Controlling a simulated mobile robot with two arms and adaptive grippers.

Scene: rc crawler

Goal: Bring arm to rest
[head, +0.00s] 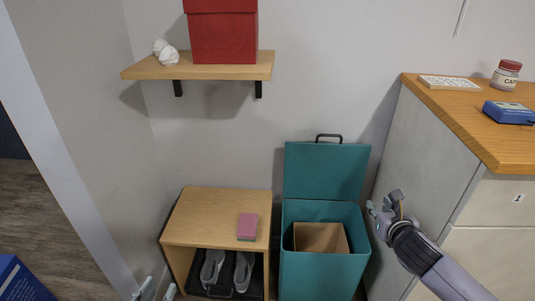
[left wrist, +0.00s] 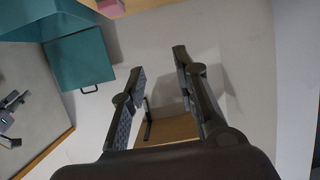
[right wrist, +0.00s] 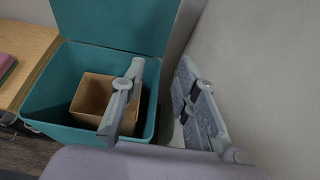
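My right gripper (head: 384,203) is beside the right edge of the open teal bin, in front of the cabinet side. In the right wrist view its two fingers (right wrist: 160,68) are spread with nothing between them. My left gripper (head: 158,287) shows only its fingertips at the bottom edge of the head view, left of the small wooden stand. In the left wrist view its fingers (left wrist: 159,62) are apart and empty.
The teal bin (head: 322,276) holds a cardboard box (head: 320,238); its lid is up. The wooden stand (head: 200,210) bears a pink block (head: 247,227), with grey shoes (head: 243,270) below. A shelf (head: 215,72) carries a red box (head: 222,35). A counter (head: 470,110) stands right.

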